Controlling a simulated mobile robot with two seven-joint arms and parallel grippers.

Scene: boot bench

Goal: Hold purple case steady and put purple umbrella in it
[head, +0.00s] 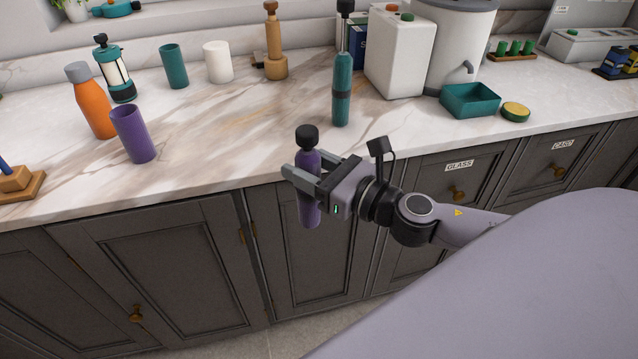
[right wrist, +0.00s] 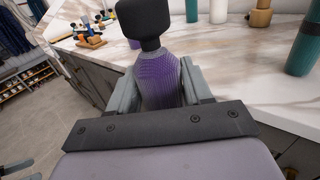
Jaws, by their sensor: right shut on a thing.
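The purple case (head: 132,134) is an open-topped cylinder standing upright on the marble counter, left of centre in the head view. My right gripper (head: 304,178) is shut on the purple umbrella (head: 309,212), which has a black knob at its top and hangs upright in front of the counter's front edge. In the right wrist view the umbrella (right wrist: 158,80) sits between the fingers, with the black knob upward. It is well to the right of the case and apart from it.
An orange bottle (head: 91,102) stands just behind the case. A teal cup (head: 174,66), a white cup (head: 217,62) and a teal umbrella (head: 341,90) stand farther back. A wooden stand (head: 22,184) is at the left. The counter's middle (head: 235,130) is clear.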

